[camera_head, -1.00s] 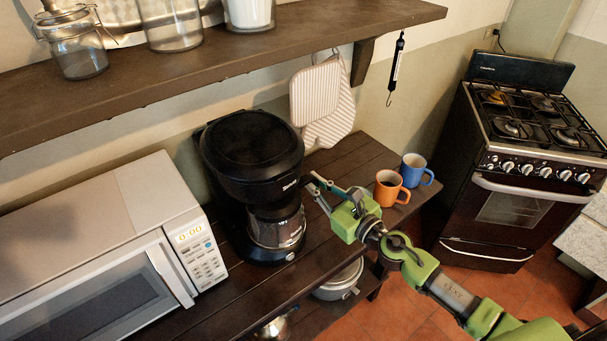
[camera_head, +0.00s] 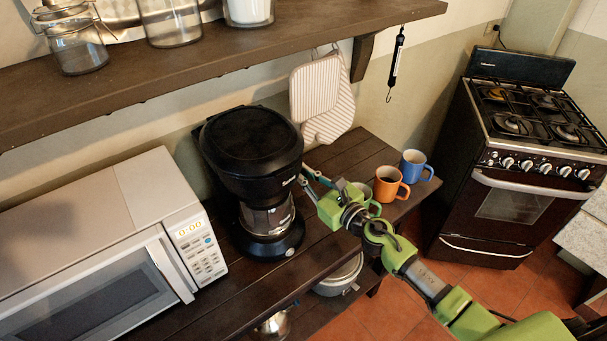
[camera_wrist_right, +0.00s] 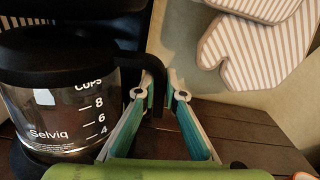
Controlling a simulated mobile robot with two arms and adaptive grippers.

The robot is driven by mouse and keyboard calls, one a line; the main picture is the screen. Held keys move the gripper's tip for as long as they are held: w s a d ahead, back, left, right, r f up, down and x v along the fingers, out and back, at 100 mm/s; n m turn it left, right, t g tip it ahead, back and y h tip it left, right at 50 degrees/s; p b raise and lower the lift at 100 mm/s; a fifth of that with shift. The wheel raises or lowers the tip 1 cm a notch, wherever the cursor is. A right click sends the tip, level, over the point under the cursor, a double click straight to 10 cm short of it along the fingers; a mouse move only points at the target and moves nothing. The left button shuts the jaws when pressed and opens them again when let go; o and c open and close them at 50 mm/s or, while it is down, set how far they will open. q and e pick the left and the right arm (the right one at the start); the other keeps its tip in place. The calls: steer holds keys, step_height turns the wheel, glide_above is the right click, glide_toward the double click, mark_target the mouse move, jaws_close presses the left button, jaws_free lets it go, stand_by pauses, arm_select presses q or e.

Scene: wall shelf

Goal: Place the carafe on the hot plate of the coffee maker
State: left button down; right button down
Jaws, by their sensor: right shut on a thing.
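The coffee maker (camera_head: 250,150) is black and stands on the dark wooden counter beside the microwave. The glass carafe (camera_head: 268,216) is under its upper housing, above the round hot plate (camera_head: 272,246); I cannot tell whether its bottom touches the plate. In the right wrist view the carafe (camera_wrist_right: 62,108) looks upright, with white level marks and a black handle (camera_wrist_right: 157,98). My right gripper (camera_head: 309,181) reaches in from the right; in the wrist view its fingers (camera_wrist_right: 158,85) are shut on the handle. My left gripper is not in view.
An orange mug (camera_head: 388,184), a blue mug (camera_head: 416,166) and a partly hidden green mug (camera_head: 376,208) stand right of my gripper. The microwave (camera_head: 120,250) is on the left. The wall shelf (camera_head: 200,70) overhangs the back. Striped mitts (camera_head: 325,105) hang behind.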

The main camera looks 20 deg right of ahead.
steer(key=shift+r, duration=0.1)
steer(key=c, duration=2.1)
jaws_free()
steer(key=shift+s, duration=0.1)
steer(key=b+v, duration=0.3)
steer(key=v, duration=0.9)
